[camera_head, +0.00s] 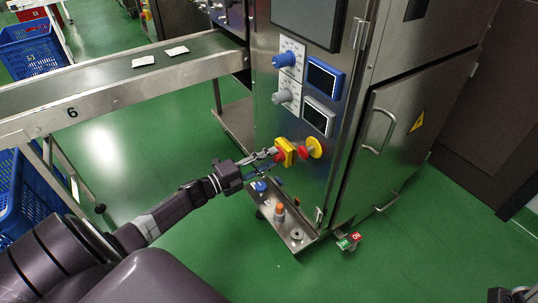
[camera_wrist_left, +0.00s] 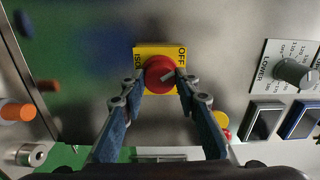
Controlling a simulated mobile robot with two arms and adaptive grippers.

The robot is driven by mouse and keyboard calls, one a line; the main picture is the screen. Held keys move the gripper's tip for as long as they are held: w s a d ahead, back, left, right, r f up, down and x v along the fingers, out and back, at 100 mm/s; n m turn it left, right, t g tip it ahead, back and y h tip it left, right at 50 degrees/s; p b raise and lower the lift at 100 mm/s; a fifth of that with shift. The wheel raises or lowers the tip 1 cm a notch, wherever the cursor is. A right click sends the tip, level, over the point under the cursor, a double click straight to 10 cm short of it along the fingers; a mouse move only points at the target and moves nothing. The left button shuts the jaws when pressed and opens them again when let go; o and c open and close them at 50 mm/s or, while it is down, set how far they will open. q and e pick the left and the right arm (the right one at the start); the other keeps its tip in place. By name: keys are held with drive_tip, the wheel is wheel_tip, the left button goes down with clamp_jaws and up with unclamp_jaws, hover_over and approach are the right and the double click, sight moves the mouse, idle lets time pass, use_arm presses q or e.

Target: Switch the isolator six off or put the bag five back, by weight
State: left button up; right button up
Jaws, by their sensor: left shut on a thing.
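The isolator is a yellow plate (camera_head: 289,147) with a red knob on the front of the steel machine with conveyor 6. In the left wrist view its red knob (camera_wrist_left: 157,70) sits before the yellow plate (camera_wrist_left: 147,49), with "OFF" at its right and partly hidden lettering at its left. A pale slanted mark shows on the knob. My left gripper (camera_head: 274,154) is shut on the knob, one fingertip on each side. Two white bags (camera_head: 145,61) (camera_head: 176,51) lie on the conveyor. A small part of my right gripper (camera_head: 517,295) shows at the bottom right corner.
Blue (camera_head: 286,60) and grey (camera_head: 284,97) dials and two displays are above. A steel shelf (camera_head: 267,212) with small coloured items is below. Conveyor 6 (camera_head: 100,97) runs left. Green floor is clear bottom centre.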

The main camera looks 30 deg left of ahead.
use_arm(q)
drive_tip(key=shift+n+p, duration=0.5)
drive_tip(key=shift+n, duration=0.7)
drive_tip(key=o, duration=1.2)
drive_tip(key=shift+c, duration=0.2)
drive_tip(key=v, duration=1.2)
